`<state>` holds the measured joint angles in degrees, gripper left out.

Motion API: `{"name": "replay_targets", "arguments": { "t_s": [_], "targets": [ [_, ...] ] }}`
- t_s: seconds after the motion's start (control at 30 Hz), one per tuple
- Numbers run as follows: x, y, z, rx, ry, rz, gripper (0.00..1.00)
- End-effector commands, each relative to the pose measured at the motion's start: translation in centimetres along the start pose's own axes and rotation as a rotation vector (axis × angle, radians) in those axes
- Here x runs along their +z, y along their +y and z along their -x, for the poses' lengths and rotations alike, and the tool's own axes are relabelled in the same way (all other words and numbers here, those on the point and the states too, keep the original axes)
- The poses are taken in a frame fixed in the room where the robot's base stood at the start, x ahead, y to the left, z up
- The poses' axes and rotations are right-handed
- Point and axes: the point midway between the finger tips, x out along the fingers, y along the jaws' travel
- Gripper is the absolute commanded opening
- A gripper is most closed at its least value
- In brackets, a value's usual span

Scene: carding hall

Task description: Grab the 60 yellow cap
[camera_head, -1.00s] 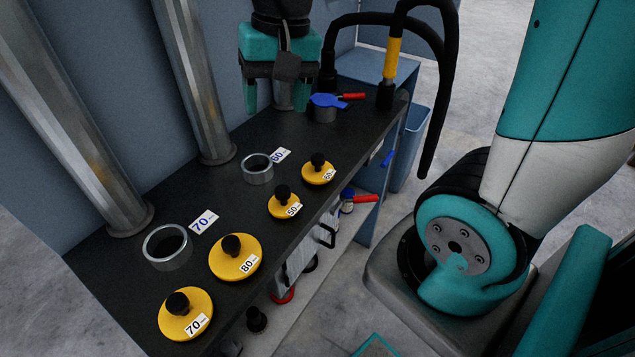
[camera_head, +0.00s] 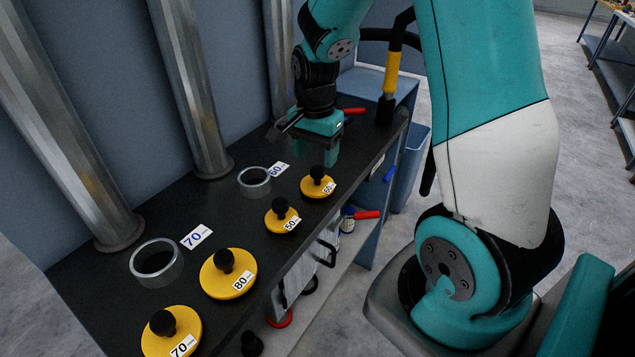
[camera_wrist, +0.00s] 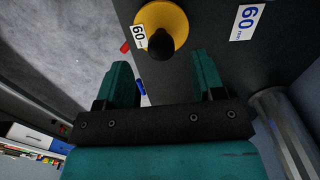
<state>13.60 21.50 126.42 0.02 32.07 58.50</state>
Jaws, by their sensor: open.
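The yellow cap labelled 60 (camera_head: 317,185) is a round disc with a black knob, lying on the dark bench top (camera_head: 225,223). It also shows in the wrist view (camera_wrist: 172,24), at the top centre, ahead of the fingertips. My gripper (camera_head: 318,152) is open and empty, a little behind and above the cap in the head view. In the wrist view its two teal fingers (camera_wrist: 168,78) stand apart, with the black knob (camera_wrist: 157,50) just beyond the gap between them. The cap is clear of the fingers.
Other yellow caps lie on the bench: 50 (camera_head: 281,217), 80 (camera_head: 228,274) and 70 (camera_head: 171,333). Metal rings stand by the 60 label (camera_head: 254,182) and 70 label (camera_head: 157,262). Metal pipes (camera_head: 193,90) rise behind.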

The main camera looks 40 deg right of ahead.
Motion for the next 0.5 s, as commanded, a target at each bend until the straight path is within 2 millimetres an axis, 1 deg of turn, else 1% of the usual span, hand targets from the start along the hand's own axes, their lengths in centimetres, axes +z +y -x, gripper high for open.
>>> {"name": "replay_targets", "arguments": {
  "t_s": [0.13,0.33,0.4,0.5],
  "targets": [
    [-0.2,0.1,-1.2,0.003,-0.002,-0.001,0.62],
    [-0.7,0.1,-4.3,0.004,-0.003,0.001,0.62],
    [-0.7,0.1,-5.0,0.002,-0.002,0.001,0.62],
    [-0.7,0.1,-5.4,0.001,-0.001,0.001,0.62]
  ]
}}
